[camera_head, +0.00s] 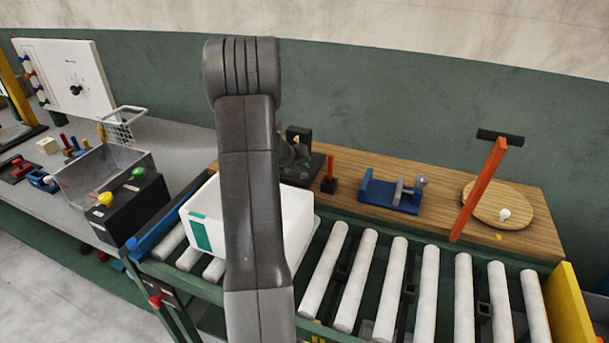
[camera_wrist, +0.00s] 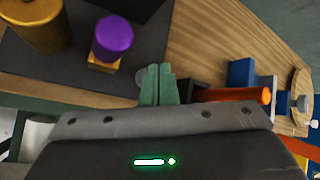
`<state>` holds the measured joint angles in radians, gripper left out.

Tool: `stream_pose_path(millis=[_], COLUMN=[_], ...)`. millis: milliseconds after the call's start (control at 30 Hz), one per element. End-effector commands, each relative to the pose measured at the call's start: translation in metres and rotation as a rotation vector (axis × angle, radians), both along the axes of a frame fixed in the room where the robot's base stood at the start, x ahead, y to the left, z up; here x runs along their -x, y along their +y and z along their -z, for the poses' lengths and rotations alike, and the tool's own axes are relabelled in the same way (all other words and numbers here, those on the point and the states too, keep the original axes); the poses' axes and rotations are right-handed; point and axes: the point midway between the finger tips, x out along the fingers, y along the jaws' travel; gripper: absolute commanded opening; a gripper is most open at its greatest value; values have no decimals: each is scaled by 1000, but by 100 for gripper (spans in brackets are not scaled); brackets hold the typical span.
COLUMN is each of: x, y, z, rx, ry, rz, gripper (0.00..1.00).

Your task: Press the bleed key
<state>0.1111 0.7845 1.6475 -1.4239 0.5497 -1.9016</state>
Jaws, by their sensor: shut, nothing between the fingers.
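A round purple-topped key (camera_wrist: 114,37) stands on a small brass-coloured block, on a dark grey base plate (camera_wrist: 90,75) in the wrist view. I see no label, so I cannot tell whether it is the bleed key. A brass cylinder (camera_wrist: 37,22) stands to its left. My gripper (camera_wrist: 158,82) is shut and empty, its green fingertips together. They appear below and right of the purple key, apart from it in the picture, by the plate's edge. In the head view my arm hides my gripper and the purple key; part of a dark fixture (camera_head: 297,150) shows beside the arm.
An orange rod in a black block (camera_wrist: 235,95) is close right of my fingertips. A blue vise-like fixture (camera_head: 391,193) and a tilted orange bar (camera_head: 481,187) stand farther right on the wooden board (camera_head: 440,210). A white box (camera_head: 295,222) sits on the roller conveyor (camera_head: 400,275) in front.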

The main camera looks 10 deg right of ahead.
Motion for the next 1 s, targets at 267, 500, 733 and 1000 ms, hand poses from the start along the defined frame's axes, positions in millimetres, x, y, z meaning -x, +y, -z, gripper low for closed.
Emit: stream_pose_path(millis=[267, 500, 733, 1000], x=[0, 0, 0, 0], y=[0, 0, 0, 0], z=[0, 0, 4, 8], rx=[0, 0, 0, 0], ry=[0, 0, 0, 0], rz=[0, 0, 0, 0], gripper=[0, 0, 0, 0])
